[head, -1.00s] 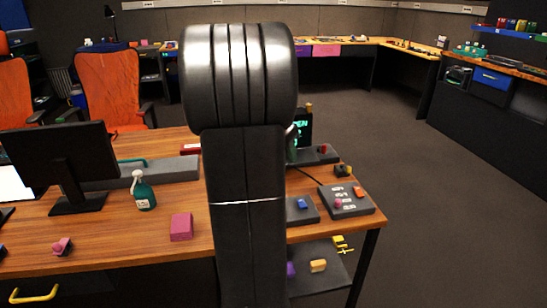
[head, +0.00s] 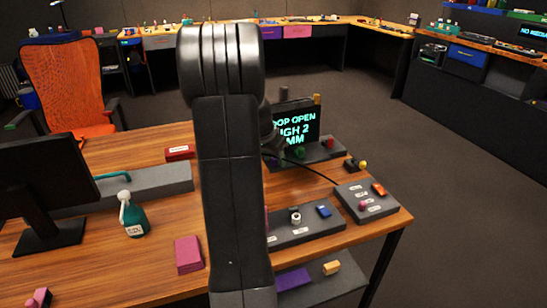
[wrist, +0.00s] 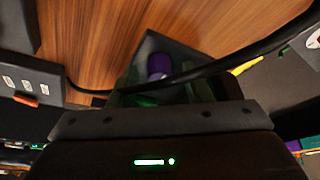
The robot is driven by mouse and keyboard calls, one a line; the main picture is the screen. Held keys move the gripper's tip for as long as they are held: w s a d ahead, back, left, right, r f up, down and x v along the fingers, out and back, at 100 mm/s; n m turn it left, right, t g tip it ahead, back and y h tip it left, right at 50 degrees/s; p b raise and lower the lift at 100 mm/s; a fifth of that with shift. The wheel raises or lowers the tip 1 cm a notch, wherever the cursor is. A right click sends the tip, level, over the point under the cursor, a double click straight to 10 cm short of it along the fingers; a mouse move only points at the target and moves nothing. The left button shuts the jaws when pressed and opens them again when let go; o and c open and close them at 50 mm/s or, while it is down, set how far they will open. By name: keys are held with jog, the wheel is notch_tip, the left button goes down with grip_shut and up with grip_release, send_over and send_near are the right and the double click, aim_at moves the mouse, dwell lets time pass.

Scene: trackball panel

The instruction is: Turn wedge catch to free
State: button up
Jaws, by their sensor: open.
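My gripper (wrist: 165,92) is open at the lower middle of the wrist view, with nothing seen between its fingers. Just beyond it, a purple knob-like part (wrist: 159,65) stands on a dark panel (wrist: 180,50). In the head view my arm hides most of the gripper. I cannot tell for sure which part is the wedge catch. A blue block (head: 324,211) and a white-topped knob (head: 295,217) sit on the front grey panel (head: 312,228). An orange wedge-like part (head: 378,189) sits on the right panel (head: 350,192), which also shows in the wrist view (wrist: 35,75).
A lit display (head: 298,125) stands behind a panel with green and red knobs. A black cable (wrist: 200,75) crosses the wrist view near my gripper. A spray bottle (head: 133,215), pink block (head: 188,254) and monitor (head: 40,190) stand to the left. A lower shelf (head: 330,288) holds purple and yellow parts.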

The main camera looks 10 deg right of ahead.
jog(key=shift+c, duration=0.3)
grip_shut()
jog(key=shift+n, duration=0.3)
jog(key=n+y+p, duration=0.1)
jog(key=n, duration=0.1)
jog(key=n+t+p, duration=0.1)
jog(key=n, duration=0.1)
jog(key=shift+d+r+y+p, duration=0.15)
jog(key=shift+r+y+p, duration=0.05)
jog(key=shift+y+p, duration=0.2)
jog(key=n+y+p, duration=0.1)
jog(key=n, duration=0.3)
jog(key=shift+d+f, duration=0.1)
jog(key=n+y, duration=0.1)
jog(key=n, duration=0.1)
jog(key=n+y+b, duration=0.1)
jog(key=n, duration=0.1)
jog(key=shift+d+f, duration=0.1)
jog(key=shift+f, duration=0.1)
jog(key=n, duration=0.2)
jog(key=n+y+b, duration=0.1)
jog(key=n, duration=0.2)
jog(key=shift+g+y, duration=0.3)
jog(key=shift+g, duration=0.1)
jog(key=shift+d+r+n, duration=0.1)
jog(key=shift+n, duration=0.2)
